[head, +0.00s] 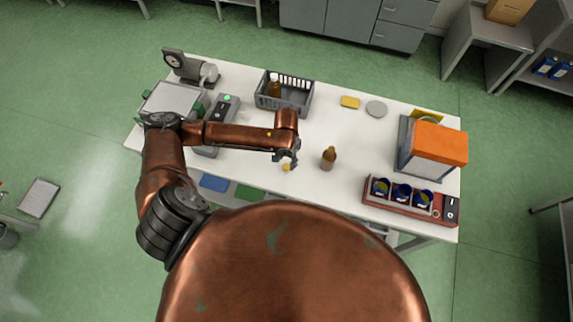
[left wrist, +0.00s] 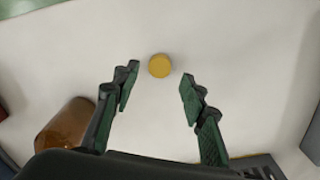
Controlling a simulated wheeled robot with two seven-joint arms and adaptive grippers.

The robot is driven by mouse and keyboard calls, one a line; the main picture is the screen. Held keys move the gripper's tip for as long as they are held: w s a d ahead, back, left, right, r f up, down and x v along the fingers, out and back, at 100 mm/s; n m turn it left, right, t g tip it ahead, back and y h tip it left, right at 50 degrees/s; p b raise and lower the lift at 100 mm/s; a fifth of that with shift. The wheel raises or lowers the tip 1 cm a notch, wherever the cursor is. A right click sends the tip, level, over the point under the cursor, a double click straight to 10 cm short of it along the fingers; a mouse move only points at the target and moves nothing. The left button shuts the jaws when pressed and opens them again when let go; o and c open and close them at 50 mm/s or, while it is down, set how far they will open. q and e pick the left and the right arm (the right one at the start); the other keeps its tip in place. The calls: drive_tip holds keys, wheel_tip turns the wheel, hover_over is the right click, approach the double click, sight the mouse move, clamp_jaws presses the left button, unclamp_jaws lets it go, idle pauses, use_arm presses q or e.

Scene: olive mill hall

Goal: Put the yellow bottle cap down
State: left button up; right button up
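The yellow bottle cap (head: 287,168) lies on the white table (head: 235,173) near its front edge. In the left wrist view the cap (left wrist: 159,66) shows as a round yellow disc just past the fingertips, roughly centred between them. My left gripper (head: 288,158) points down over the table by the cap. In the left wrist view its fingers (left wrist: 158,84) are spread apart with nothing between them. A brown bottle (head: 328,158) stands upright to the right of the cap; part of it (left wrist: 65,127) shows at the lower left of the left wrist view. My right gripper is not seen.
A grey basket (head: 284,102) holding a brown bottle stands at the back. A red tray (head: 419,206) with several dark blue cups is at front right, below an orange-topped box (head: 439,142).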

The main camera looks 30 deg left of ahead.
sight(286, 167)
use_arm(q)
wheel_tip(286, 167, up, 8)
drive_tip(key=shift+f, duration=0.15)
idle(0.6)
